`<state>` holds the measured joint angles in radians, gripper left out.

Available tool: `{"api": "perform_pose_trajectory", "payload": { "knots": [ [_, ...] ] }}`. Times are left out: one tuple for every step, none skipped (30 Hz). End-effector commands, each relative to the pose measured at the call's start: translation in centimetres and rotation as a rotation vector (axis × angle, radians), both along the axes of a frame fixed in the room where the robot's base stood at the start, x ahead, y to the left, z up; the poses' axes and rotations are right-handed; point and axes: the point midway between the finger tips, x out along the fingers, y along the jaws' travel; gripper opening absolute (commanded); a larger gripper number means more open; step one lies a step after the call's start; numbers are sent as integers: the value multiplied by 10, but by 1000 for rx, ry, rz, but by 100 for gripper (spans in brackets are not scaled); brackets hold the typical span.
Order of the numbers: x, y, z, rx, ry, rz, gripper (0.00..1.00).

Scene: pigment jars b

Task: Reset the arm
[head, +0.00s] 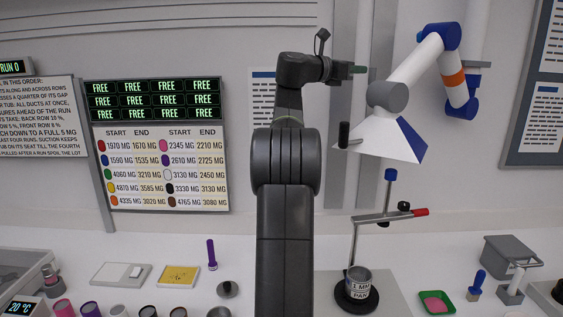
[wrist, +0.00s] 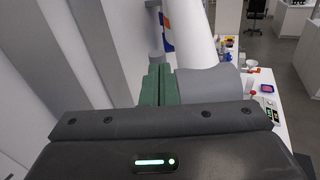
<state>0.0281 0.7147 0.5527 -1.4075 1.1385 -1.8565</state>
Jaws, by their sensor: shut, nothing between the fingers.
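My dark arm stands raised in the middle of the head view, above the bench. My gripper (head: 358,69) is at its end, high up and pointing right, beside the white and blue arm-like fixture with its cone-shaped hood (head: 385,140). In the wrist view its green fingers (wrist: 159,86) are together with nothing between them. No jar is near the gripper.
Below on the white bench are a purple-handled tool (head: 211,254), a yellow-topped tray (head: 178,277), a stand with a marked pan (head: 358,280), and a green tray (head: 437,302). Several jars line the front left. A board of figures (head: 160,168) hangs behind.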

Motion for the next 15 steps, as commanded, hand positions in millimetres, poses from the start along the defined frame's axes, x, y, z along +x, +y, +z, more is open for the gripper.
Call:
{"api": "perform_pose_trajectory", "payload": {
  "knots": [
    [-2,4,-3,0,1,1,0],
    [-3,6,-5,-1,2,1,0],
    [-4,8,-9,0,1,1,0],
    [-5,10,-13,-1,2,1,0],
    [-6,11,-14,-7,-1,0,0],
    [-6,10,-15,-27,-11,-1,0],
    [-6,11,-16,-40,-17,0,0],
    [-7,12,-17,-52,-24,1,0],
    [-7,12,-18,-70,-33,0,0],
    [-7,12,-19,-82,-40,-1,0],
    [-7,13,-21,-95,-46,0,0],
    [-7,13,-21,-112,-57,-1,0],
    [-7,13,-22,-125,-63,-1,0],
    [-8,13,-23,-138,-70,-1,0],
    [-8,13,-23,-155,-80,0,0]
  ]
}}
